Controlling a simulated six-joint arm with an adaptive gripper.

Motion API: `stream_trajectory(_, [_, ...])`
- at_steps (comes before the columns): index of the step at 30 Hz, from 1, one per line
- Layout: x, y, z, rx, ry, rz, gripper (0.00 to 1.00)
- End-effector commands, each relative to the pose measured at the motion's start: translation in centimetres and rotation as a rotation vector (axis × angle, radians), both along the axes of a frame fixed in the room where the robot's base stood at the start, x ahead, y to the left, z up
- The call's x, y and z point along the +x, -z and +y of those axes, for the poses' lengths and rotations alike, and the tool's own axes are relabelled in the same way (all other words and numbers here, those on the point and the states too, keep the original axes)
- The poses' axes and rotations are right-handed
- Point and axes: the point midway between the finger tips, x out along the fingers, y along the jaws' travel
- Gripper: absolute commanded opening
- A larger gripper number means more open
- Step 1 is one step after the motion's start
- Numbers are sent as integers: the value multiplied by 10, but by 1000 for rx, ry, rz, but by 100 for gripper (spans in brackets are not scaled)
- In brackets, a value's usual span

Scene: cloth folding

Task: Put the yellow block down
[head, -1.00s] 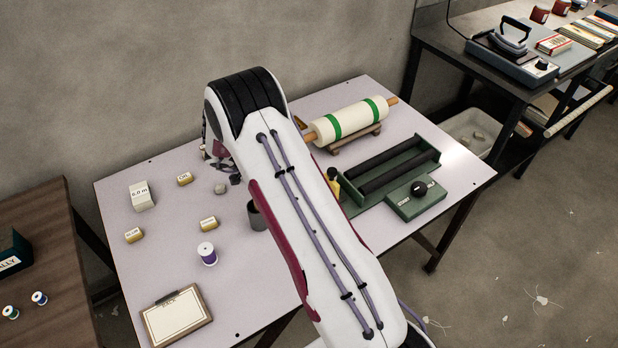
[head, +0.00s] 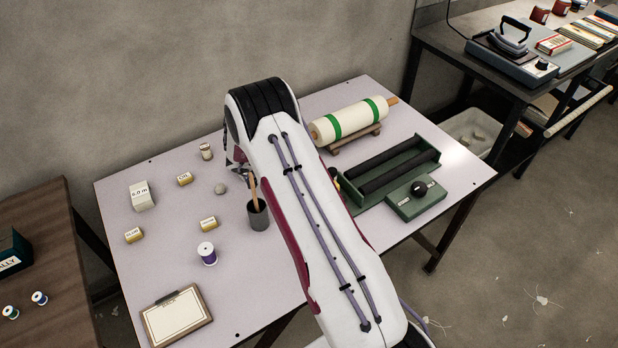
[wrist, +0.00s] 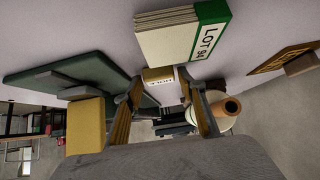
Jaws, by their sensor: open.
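In the wrist view my gripper (wrist: 163,90) is open, with a finger on either side. A small yellow block with a white lettered label (wrist: 159,75) shows between and beyond the fingertips. I cannot tell whether either finger touches it. Another plain yellow block-like thing (wrist: 85,125) shows left of the left finger. In the head view my arm hides most of the gripper and whatever is at it. Three small yellow labelled blocks lie on the table's left side: one at the back (head: 184,179), one in the middle (head: 208,224) and one at left (head: 133,235).
A white and green LOT 94 box (wrist: 180,35) is close to the fingers in the wrist view. In the head view a grey cup (head: 258,216), a thread spool (head: 207,254), a clipboard (head: 176,316), a green roller tray (head: 390,170) and a cloth roll (head: 350,121) stand on the table.

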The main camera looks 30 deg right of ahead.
Motion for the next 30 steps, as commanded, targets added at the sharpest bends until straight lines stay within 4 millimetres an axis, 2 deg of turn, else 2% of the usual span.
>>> stream_trajectory(11, [0,0,0,0,0,0,40])
stream_trajectory(12, [0,0,0,0,0,0,38])
stream_trajectory(15, [0,0,0,0,0,0,17])
stream_trajectory(30, [0,-4,0,0,1,-1,14])
